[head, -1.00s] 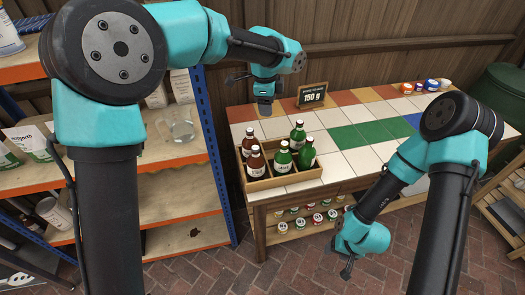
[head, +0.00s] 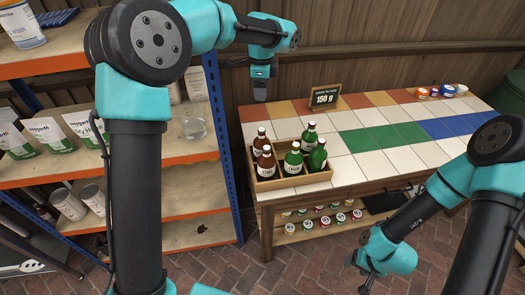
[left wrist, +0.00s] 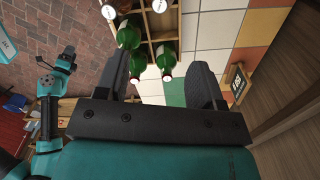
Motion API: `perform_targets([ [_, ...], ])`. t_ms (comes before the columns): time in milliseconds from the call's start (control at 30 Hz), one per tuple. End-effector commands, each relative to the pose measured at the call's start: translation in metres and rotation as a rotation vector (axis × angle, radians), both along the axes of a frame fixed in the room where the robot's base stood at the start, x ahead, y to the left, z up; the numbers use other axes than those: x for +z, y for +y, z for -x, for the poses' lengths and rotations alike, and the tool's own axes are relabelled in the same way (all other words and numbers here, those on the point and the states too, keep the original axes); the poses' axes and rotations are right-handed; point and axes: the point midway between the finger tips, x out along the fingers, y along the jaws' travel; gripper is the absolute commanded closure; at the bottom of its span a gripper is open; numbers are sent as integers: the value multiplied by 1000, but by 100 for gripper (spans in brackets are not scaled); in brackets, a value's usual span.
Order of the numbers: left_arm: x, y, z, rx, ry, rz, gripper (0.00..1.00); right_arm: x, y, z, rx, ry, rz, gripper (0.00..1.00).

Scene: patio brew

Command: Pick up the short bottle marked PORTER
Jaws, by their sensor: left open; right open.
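A wooden crate (head: 291,182) on the tiled counter holds several bottles. Two are brown, a rear one (head: 260,143) and a front one (head: 267,164), on the crate's left side. Green bottles (head: 293,160) stand in the middle and right. Their labels are too small to read, so I cannot tell which is marked PORTER. My left gripper (head: 260,92) is open and empty, above the counter's back left, behind the crate. In the left wrist view, green bottles (left wrist: 163,55) show beyond its open jaws. My right gripper (head: 366,276) is open, low in front of the counter.
A sign reading 150 g (head: 325,98) stands at the counter's back. Small cups (head: 434,90) sit at the back right. Shelves with pouches (head: 48,135) and a glass jug (head: 193,124) are at left. The counter right of the crate is clear. Caps or jars (head: 322,221) line the lower shelf.

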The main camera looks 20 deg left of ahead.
Motion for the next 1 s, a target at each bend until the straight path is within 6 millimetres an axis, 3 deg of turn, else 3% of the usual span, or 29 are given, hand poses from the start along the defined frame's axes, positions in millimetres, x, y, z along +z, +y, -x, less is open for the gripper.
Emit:
perform_targets([
  [167, -12, 0, 0, -1, 1, -1, 38, 0, 0, 0, 0, 0, 0, 43],
  [800, -114, -1, 0, 0, 2, -1, 38, 0, 0, 0, 0, 0, 0, 43],
  [1000, -122, 0, 0, 0, -1, 0, 38, 0, 0, 0, 0, 0, 0, 43],
])
